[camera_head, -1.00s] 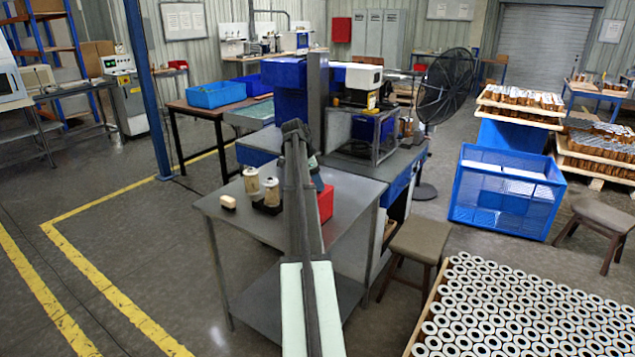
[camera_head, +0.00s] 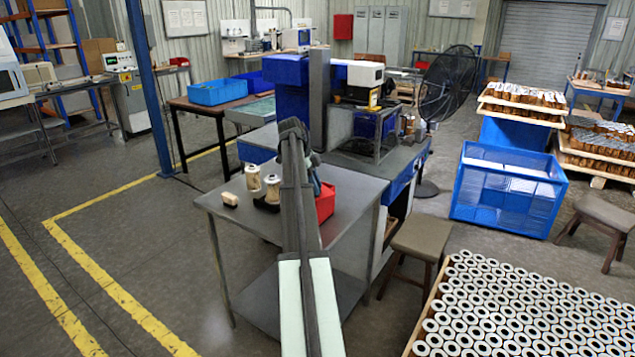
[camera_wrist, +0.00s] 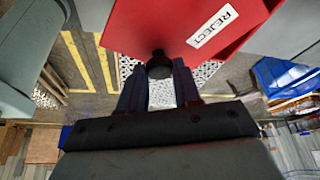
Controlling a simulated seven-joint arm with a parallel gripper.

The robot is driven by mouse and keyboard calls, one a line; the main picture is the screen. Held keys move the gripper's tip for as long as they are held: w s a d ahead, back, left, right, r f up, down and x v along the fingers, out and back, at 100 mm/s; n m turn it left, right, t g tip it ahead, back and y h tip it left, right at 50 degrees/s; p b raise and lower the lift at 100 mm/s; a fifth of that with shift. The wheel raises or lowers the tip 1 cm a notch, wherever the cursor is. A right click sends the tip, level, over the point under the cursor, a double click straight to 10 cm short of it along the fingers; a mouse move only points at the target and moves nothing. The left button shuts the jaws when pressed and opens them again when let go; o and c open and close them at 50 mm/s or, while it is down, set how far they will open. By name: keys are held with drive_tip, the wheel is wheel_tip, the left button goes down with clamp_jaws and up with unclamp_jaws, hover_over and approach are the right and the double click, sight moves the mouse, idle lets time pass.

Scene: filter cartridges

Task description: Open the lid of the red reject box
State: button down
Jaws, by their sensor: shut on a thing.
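The red reject box (camera_head: 326,206) stands on the grey metal table, mostly hidden behind my arm in the head view. In the wrist view its red surface (camera_wrist: 180,22) fills the top, with a white REJECT label (camera_wrist: 214,25). A dark round knob (camera_wrist: 159,66) sits at the lower edge of the red surface. My gripper (camera_wrist: 160,80) has its two fingers on either side of the knob and is shut on it. In the head view my gripper is largely hidden behind my arm. I cannot tell how far the lid is raised.
A machine in a frame (camera_head: 362,130) stands behind. A stool (camera_head: 424,238) and a crate of cartridges (camera_head: 520,310) are at the right.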

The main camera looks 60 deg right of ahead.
drive_tip(key=shift+w+a+m+y, duration=0.15)
drive_tip(key=shift+a+m+y, duration=0.45)
drive_tip(key=shift+a+m, duration=1)
drive_tip(key=c, duration=0.8)
unclamp_jaws()
drive_tip(key=shift+d, duration=0.2)
